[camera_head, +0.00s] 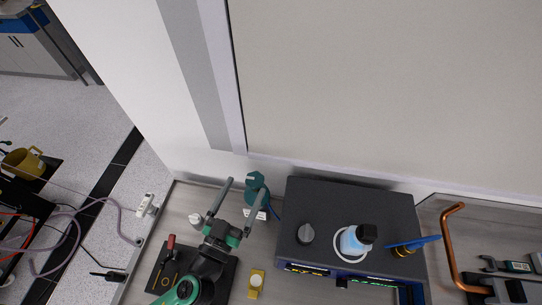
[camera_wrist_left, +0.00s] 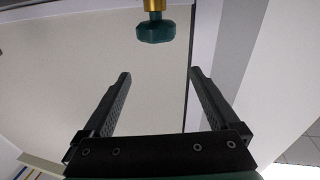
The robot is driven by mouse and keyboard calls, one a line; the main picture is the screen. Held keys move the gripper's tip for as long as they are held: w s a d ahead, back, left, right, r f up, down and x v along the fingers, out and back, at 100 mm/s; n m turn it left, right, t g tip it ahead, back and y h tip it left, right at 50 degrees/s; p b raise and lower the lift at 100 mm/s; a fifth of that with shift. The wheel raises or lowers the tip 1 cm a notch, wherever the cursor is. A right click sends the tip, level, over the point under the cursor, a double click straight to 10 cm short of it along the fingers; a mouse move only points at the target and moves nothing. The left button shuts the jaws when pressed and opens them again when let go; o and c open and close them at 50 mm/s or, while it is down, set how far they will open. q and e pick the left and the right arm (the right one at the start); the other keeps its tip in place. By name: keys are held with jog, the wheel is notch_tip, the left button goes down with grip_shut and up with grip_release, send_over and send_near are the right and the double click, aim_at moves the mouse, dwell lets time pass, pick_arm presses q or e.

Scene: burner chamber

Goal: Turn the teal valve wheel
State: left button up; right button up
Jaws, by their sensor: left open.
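The teal valve wheel (camera_head: 255,180) stands near the back wall, left of the dark box. In the left wrist view the teal wheel (camera_wrist_left: 155,31) shows below a brass stem (camera_wrist_left: 154,6), ahead of the fingers. My left gripper (camera_head: 247,187) is open and reaches toward the valve; its right finger overlaps part of the valve in the head view. In the left wrist view the left gripper (camera_wrist_left: 161,73) has nothing between its fingers, and the wheel lies beyond their tips, roughly centred between them. My right gripper is not in view.
The dark box (camera_head: 350,204) carries a knob (camera_head: 306,233) and a capped bottle (camera_head: 351,243). Right of them are a blue lever (camera_head: 416,243) and a copper pipe (camera_head: 449,250). A black mat with tools (camera_head: 171,252) and a yellow object (camera_head: 256,284) lie near my left arm.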

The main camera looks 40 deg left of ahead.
aim_at(259, 173)
pick_arm(q)
notch_tip(259, 173, down, 5)
jog(key=s+b, duration=0.1)
jog(key=s, duration=0.2)
jog(key=shift+m+g+h, duration=0.3)
jog(key=p+x, duration=0.1)
jog(key=x, duration=0.2)
jog(key=p+x, duration=0.1)
jog(key=x, duration=0.3)
jog(key=d+p+x, duration=0.1)
jog(key=x, duration=0.3)
jog(key=shift+w+r, duration=0.15)
jog(key=shift+w, duration=0.15)
jog(key=shift+w+a, duration=0.1)
jog(key=shift+w, duration=0.2)
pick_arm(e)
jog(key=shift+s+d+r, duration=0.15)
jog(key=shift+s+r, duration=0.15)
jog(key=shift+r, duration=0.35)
pick_arm(q)
jog(key=c, duration=1.4)
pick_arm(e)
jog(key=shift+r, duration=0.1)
pick_arm(q)
jog(key=shift+h+p, duration=0.3)
jog(key=shift+p, duration=0.05)
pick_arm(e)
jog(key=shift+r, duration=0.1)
